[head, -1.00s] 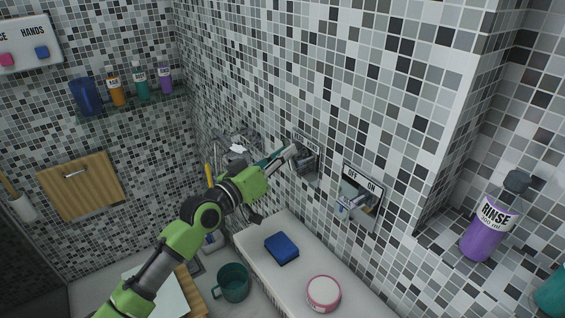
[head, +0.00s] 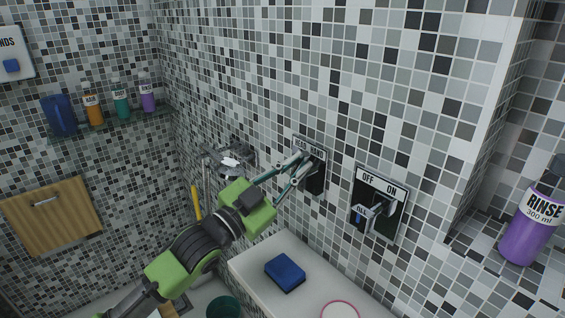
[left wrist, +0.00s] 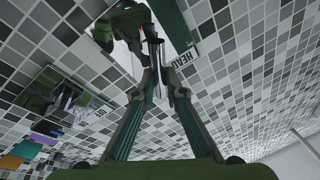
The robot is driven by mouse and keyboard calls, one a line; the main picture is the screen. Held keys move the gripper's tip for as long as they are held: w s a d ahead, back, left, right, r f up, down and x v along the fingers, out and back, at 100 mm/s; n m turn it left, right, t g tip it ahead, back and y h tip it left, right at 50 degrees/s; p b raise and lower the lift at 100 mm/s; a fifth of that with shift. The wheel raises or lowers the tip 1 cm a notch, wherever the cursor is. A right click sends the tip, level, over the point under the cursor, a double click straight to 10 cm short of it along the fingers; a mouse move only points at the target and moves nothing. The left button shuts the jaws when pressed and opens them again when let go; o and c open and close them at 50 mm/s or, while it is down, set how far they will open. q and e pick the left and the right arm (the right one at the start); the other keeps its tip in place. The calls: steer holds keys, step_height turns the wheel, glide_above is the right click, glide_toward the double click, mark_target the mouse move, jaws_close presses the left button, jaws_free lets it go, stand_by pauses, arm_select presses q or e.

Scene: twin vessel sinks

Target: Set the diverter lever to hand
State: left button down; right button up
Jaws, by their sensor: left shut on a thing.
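The diverter plate (head: 317,183) is a dark, shiny panel on the tiled wall, with a white label strip on top. The label is partly covered by my fingers; "HAND" seems to show at its right. My left gripper (head: 303,162) reaches it from the left, with its fingertips in front of the plate's upper part. In the left wrist view the gripper's fingertips (left wrist: 158,78) come together at the plate, beside the white label (left wrist: 184,60). They are shut on the diverter lever, which is mostly hidden by them. Its exact angle cannot be told. My right gripper is not in view.
An OFF/ON lever plate (head: 381,205) is on the wall to the right. A wall faucet (head: 230,160) is to the left. A blue sponge (head: 285,272) lies on the white ledge (head: 262,250) below. A purple RINSE bottle (head: 528,232) stands at the right.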

arm_select(q)
steer(key=shift+s+d+f+m+g+h+b, duration=0.15)
steer(key=shift+m+g+h, duration=0.1)
steer(key=shift+m, duration=0.7)
steer(key=shift+s+d+f+m+g+h+b, duration=0.1)
steer(key=shift+s+f+m+g+h+b, duration=0.15)
steer(key=shift+m, duration=0.75)
steer(key=shift+s+d+f+m+g+h+b, duration=0.1)
steer(key=shift+m+g+h, duration=0.15)
steer(key=shift+m, duration=0.7)
steer(key=c, duration=2)
jaws_free()
steer(key=shift+c, duration=0.2)
steer(key=shift+s, duration=0.1)
steer(key=v, duration=1.2)
